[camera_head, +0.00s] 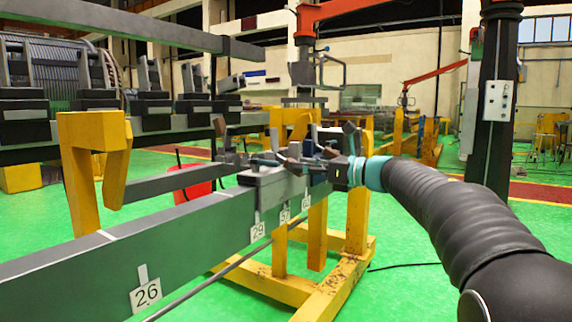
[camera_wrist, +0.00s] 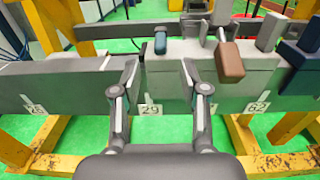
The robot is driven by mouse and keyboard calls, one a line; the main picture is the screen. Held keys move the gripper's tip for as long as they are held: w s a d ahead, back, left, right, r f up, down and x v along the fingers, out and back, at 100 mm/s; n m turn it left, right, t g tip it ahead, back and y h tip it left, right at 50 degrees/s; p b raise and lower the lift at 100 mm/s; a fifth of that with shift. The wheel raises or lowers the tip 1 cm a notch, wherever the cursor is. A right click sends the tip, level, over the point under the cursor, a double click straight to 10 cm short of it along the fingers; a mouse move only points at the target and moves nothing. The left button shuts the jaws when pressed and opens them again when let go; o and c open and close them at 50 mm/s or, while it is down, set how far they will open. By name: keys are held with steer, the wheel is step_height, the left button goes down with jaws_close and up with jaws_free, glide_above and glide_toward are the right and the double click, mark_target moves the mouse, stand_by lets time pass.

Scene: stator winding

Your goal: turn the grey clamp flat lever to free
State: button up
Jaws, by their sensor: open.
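The grey clamp (camera_wrist: 205,88) is a blocky body on the long grey beam (camera_wrist: 60,85). It carries a lever with a brown grip (camera_wrist: 230,62), right of my gripper, and a small blue-grey knob or handle (camera_wrist: 160,41) stands at its upper left. I cannot tell for sure which one is the flat lever. My gripper (camera_wrist: 160,72) is open, its fingers apart in front of the clamp's left part, with nothing visible between them. In the head view the grey clamp (camera_head: 270,188) sits on the beam, partly crowded by my arm's end and other clamp parts.
A dark blue clamp (camera_wrist: 302,62) stands close on the right. Yellow stands (camera_head: 357,200) hold the beam. Another yellow post (camera_head: 85,170) rises at left. Green floor is open around.

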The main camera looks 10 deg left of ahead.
steer(key=shift+v, duration=1.3)
